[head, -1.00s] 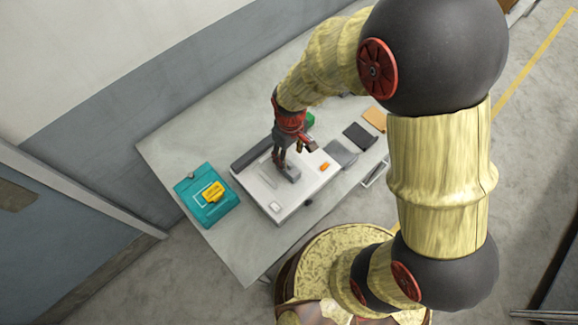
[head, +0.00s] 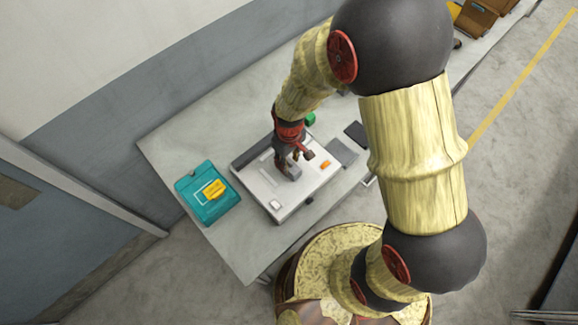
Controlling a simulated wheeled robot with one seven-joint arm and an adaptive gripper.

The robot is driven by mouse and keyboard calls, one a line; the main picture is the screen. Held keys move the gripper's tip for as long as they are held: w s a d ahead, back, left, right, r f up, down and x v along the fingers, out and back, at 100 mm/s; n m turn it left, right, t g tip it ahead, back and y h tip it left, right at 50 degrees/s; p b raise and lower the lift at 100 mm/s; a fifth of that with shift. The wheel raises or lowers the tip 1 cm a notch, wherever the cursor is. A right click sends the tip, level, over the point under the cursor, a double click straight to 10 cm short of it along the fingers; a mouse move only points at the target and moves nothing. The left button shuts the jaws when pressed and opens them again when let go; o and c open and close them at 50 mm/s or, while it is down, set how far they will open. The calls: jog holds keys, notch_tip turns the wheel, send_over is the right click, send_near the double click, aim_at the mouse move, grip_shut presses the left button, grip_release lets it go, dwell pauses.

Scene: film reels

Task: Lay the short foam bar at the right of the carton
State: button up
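A shallow white carton (head: 306,189) lies on the grey table, with a dark grey strip along its upper left side. A small grey block (head: 292,173), which may be the short foam bar, is at its middle. My gripper (head: 291,160) points down over the carton, its fingers at or just above this block. The arm and fingers partly cover the block. The view is too small to show whether the fingers grip it or whether it touches the carton.
An orange piece (head: 326,164) and a pale piece (head: 276,205) are on the carton. A teal case (head: 207,195) with a yellow label lies to the left. Flat grey (head: 342,151) and black (head: 356,133) pieces lie to the right. A green object (head: 310,119) is behind.

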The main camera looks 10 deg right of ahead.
jog(key=c, duration=0.6)
jog(key=shift+o, duration=0.2)
